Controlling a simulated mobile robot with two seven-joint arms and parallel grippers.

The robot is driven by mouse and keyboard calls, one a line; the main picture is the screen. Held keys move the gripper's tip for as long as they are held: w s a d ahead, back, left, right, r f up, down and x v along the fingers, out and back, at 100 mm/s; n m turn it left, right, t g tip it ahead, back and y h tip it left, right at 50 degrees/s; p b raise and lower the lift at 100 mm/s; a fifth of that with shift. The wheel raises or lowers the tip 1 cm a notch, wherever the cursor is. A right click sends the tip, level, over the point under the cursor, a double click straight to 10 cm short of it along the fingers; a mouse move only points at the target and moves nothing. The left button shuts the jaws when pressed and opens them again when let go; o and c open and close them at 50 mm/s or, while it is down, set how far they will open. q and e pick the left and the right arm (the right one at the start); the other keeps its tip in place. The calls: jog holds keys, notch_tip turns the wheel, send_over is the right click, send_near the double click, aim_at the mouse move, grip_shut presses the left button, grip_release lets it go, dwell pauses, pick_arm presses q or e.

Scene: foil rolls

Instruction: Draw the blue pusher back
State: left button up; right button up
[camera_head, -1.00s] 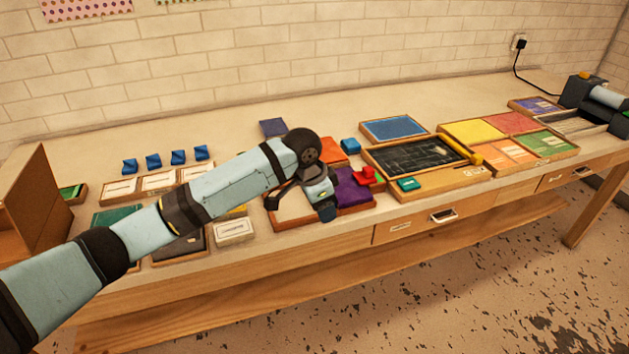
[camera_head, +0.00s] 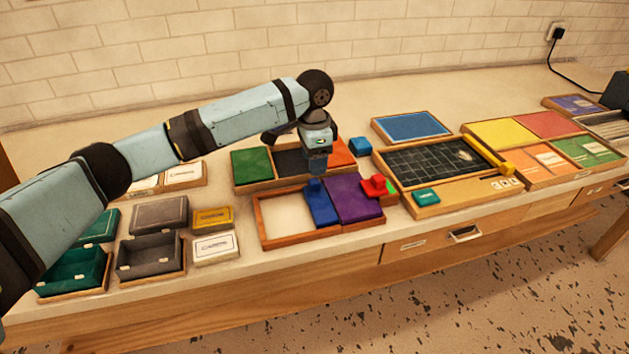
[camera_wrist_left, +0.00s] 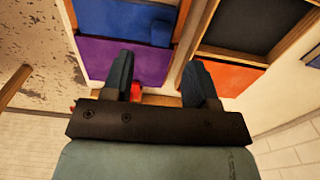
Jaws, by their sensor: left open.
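The blue pusher (camera_head: 322,209) is a flat blue block with a raised knob. It lies in a wooden tray (camera_head: 262,232) between a bare pale section and a purple panel (camera_head: 356,199). It also shows in the left wrist view (camera_wrist_left: 105,20), beside the purple panel (camera_wrist_left: 125,64). A red pusher (camera_head: 376,188) sits at the purple panel's right. My left gripper (camera_head: 316,168) is above and behind the blue pusher, apart from it. Its fingers are spread and empty in the left wrist view (camera_wrist_left: 158,84). My right gripper does not show.
Behind is a tray with a green panel (camera_head: 251,165) and an orange panel. A black gridded board (camera_head: 440,162) with a yellow bar stands to the right. Open green and grey boxes (camera_head: 150,258) stand front left. The rear table strip is clear.

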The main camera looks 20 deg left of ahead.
aim_at(314, 180)
pick_arm(q)
notch_tip(314, 180, down, 7)
jog(key=shift+r, duration=0.1)
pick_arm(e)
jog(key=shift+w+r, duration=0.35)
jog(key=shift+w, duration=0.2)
pick_arm(q)
grip_shut()
jog(key=s+a+p, duration=0.1)
jog(key=p, duration=0.1)
jog(key=s+a+p, duration=0.1)
jog(key=p, duration=0.1)
jog(key=shift+a+r, duration=0.4)
jog(key=s+a+p, duration=0.1)
jog(key=a+p, duration=0.1)
jog(key=s+a+p, duration=0.1)
jog(key=a+p, duration=0.1)
jog(key=s+a+p, duration=0.1)
jog(key=p, duration=0.1)
jog(key=shift+s+a+f, duration=0.15)
jog(key=shift+s+a, duration=0.25)
jog(key=shift+s+a+f, duration=0.1)
jog(key=shift+s+a, duration=0.05)
jog(key=shift+a, duration=0.15)
jog(key=shift+f, duration=0.2)
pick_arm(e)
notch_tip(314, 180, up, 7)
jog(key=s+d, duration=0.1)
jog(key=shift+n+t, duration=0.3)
